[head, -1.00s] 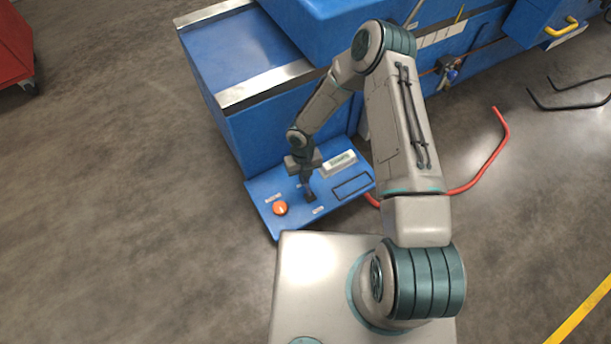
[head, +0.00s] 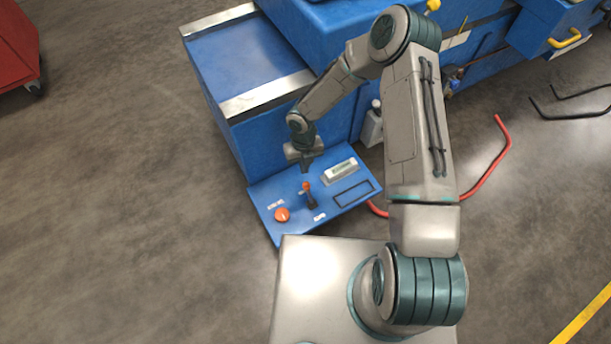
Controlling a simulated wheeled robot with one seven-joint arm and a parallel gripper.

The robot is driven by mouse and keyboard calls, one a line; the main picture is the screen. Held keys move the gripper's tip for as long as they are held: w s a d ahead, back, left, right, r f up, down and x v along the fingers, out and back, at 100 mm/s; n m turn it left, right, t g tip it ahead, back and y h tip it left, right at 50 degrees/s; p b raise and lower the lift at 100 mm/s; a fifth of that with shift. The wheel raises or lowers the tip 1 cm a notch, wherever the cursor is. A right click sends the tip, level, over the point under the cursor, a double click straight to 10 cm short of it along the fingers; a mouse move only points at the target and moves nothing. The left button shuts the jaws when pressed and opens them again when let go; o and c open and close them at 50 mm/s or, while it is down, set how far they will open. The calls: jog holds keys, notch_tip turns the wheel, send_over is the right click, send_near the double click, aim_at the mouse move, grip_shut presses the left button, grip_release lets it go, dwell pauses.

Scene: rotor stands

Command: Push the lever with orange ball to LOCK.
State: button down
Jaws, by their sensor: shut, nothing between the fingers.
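The lever with the orange ball (head: 306,186) stands on the blue control panel (head: 264,228), with a dark stem and base below the ball. Two small white labels lie on the panel, one left of the lever and one in front of it; their words are too small to read. My gripper (head: 306,169) is shut and empty, pointing down. In the picture it is just above and behind the orange ball, with a small apparent gap between them.
A larger orange dome button (head: 282,214) sits on the panel left of the lever. A grey display box (head: 340,170) and a dark rectangular frame (head: 352,193) are to the right. The blue machine (head: 245,150) rises behind the panel. Open floor is at left.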

jog(key=r, duration=0.2)
jog(key=r+p, duration=0.1)
jog(key=r, duration=0.2)
jog(key=shift+s+r, duration=0.2)
jog(key=shift+r, duration=0.15)
jog(key=shift+d, duration=0.1)
jog(key=d+r+m+t+h+p, duration=0.1)
jog(key=d+r+m+p, duration=0.4)
jog(key=r, duration=0.7)
jog(key=d+r+m+p, duration=0.35)
jog(key=r+m, duration=0.45)
jog(key=r, duration=0.4)
jog(key=d+r+m+t+h+p, duration=0.1)
jog(key=d+r+m+p, duration=0.4)
jog(key=r, duration=0.6)
jog(key=s+d+r+m+t+p, duration=0.1)
jog(key=s+d+r+m+p, duration=0.1)
jog(key=s+r+m, duration=0.3)
jog(key=s+d+r+m+y+p, duration=0.1)
jog(key=s+r+m+p, duration=0.3)
jog(key=r+m, duration=0.6)
jog(key=s+d+r+m+t+y+p, duration=0.1)
jog(key=s+d+r+m+p, duration=0.2)
jog(key=s+r+m, duration=0.3)
notch_tip(320, 180, up, 5)
jog(key=shift+s+r+m+t+p, duration=0.25)
jog(key=shift+m+p, duration=0.3)
jog(key=shift+m, duration=0.45)
